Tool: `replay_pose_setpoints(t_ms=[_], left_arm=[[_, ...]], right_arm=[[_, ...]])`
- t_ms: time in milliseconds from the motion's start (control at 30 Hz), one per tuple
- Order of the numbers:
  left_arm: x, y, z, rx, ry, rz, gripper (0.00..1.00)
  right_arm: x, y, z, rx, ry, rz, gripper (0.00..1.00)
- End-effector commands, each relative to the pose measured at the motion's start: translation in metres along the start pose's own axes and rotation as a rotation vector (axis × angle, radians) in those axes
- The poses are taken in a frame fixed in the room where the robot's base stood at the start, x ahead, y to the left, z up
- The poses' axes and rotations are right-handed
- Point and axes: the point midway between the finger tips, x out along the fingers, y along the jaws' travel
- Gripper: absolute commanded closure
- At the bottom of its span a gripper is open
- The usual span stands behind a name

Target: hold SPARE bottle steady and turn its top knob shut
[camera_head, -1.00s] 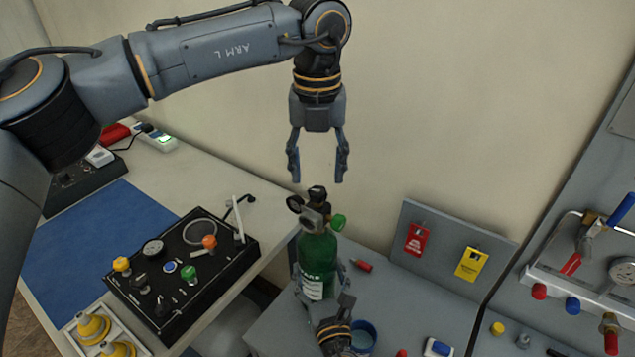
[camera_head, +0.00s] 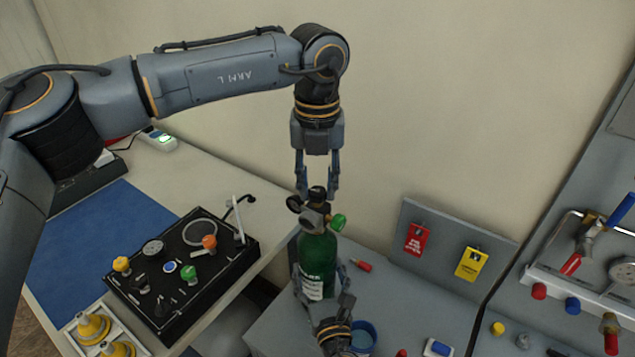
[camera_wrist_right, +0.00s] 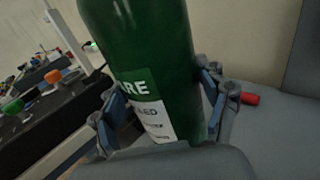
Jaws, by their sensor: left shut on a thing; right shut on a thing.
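The green SPARE bottle (camera_head: 317,260) stands upright on the grey bench. Its label, partly readable, shows in the right wrist view (camera_wrist_right: 150,105). The black top knob (camera_head: 317,193) sits above the regulator, with a dark gauge and a green knob at its sides. My left gripper (camera_head: 317,192) points straight down from above and is shut on the top knob. My right gripper (camera_head: 322,285) comes from the front and is shut around the bottle's body. In the right wrist view its fingers (camera_wrist_right: 165,108) press on both sides of the bottle. The bottle's far side is hidden.
A black panel (camera_head: 150,297) with knobs and gauges lies on the left table. A blue cup (camera_head: 362,334) stands close to my right gripper. A small red item (camera_head: 361,265) lies right of the bottle. Red (camera_head: 415,238) and yellow (camera_head: 471,263) tags hang on the back board.

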Motion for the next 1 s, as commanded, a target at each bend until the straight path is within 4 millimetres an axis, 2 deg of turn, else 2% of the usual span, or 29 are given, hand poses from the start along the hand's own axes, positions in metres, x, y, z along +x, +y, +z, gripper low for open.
replay_pose_setpoints(t_ms=[367, 1000], left_arm=[[-0.0001, 0.0003, 0.0003, 0.112, -0.001, 0.001, 1.00], [-0.0002, 0.0006, 0.0002, 0.687, 0.000, -0.002, 1.00]], right_arm=[[0.0004, -0.0007, 0.0007, 0.000, -0.001, -0.002, 0.89], [0.0005, -0.0009, 0.0008, 0.001, -0.001, -0.002, 0.89]])
